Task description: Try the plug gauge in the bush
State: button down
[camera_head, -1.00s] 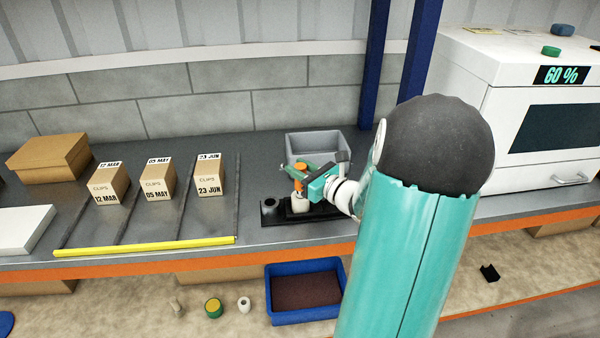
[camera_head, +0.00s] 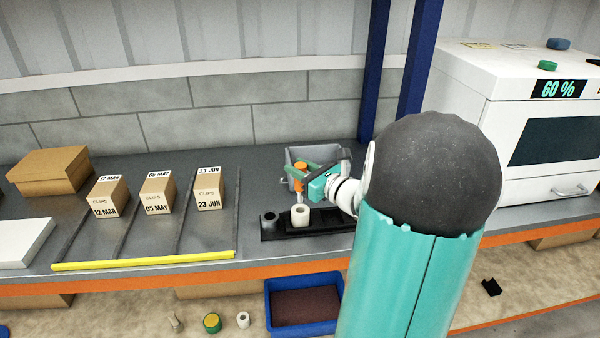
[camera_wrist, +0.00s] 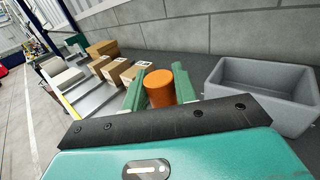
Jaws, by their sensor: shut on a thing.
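My gripper (camera_head: 308,181) is shut on the orange plug gauge (camera_head: 299,186). In the wrist view the gauge's orange round end (camera_wrist: 159,89) sits between the two green fingers. The white bush (camera_head: 300,216) stands upright on the black fixture (camera_head: 328,220), with its dark hole visible from above. The gauge is above and slightly behind the bush in the head view and looks clear of it. The gauge's lower end is hard to make out.
A dark grey cylinder with a hole (camera_head: 270,219) stands at the fixture's left end. A grey bin (camera_wrist: 265,92) lies close behind. Dated boxes (camera_head: 158,192) stand in lanes to the left. A white machine (camera_head: 540,125) is at right. A blue tray (camera_head: 304,329) sits below.

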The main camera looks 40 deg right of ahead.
jog(key=shift+r, duration=2.3)
